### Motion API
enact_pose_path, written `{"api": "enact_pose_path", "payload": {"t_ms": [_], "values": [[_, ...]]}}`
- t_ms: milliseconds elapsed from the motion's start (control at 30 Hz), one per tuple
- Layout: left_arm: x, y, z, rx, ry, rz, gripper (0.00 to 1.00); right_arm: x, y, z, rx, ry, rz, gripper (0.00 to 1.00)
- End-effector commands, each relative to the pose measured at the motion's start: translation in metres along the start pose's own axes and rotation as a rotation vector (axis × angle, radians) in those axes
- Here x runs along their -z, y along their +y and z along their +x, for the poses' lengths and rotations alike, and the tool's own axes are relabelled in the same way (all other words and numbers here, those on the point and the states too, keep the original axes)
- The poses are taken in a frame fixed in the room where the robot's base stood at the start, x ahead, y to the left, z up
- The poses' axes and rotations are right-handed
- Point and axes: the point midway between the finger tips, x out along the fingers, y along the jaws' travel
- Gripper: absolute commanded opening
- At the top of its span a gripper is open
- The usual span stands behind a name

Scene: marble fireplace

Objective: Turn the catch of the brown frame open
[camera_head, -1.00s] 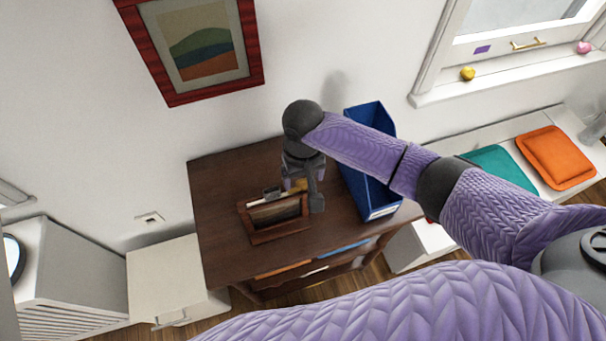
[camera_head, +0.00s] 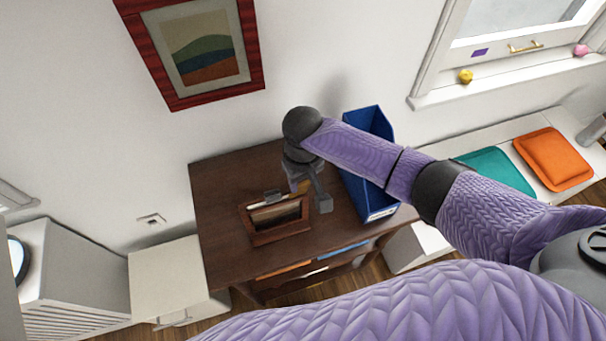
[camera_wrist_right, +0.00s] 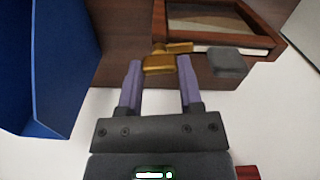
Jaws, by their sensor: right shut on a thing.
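The brass catch (camera_wrist_right: 160,64) is at the frame's edge, between my purple fingers. My right gripper (camera_head: 308,188) reaches down from above at the frame's back right corner and is shut on the catch. In the head view the catch is mostly hidden by the gripper. A grey block (camera_wrist_right: 228,62) sits at the frame's edge, right of the catch in the wrist view. My left gripper is not in view.
A blue open box (camera_head: 372,125) stands on the table (camera_head: 222,190) just right of my right gripper. The wall is close behind. A red-framed picture (camera_head: 200,50) hangs above. The table's left part is clear. A white cabinet (camera_head: 165,275) stands left of the table.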

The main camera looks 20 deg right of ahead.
Motion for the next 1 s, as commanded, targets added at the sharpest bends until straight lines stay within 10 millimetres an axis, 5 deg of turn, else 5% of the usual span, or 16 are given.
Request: {"api": "enact_pose_path", "payload": {"t_ms": [400, 1000], "values": [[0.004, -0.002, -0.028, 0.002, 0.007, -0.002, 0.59, 0.0, -0.001, -0.002, 0.001, -0.001, -0.385, 0.0], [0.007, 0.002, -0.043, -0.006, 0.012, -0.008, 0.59, -0.001, -0.002, -0.001, 0.001, 0.0, -0.954, 0.0]]}}
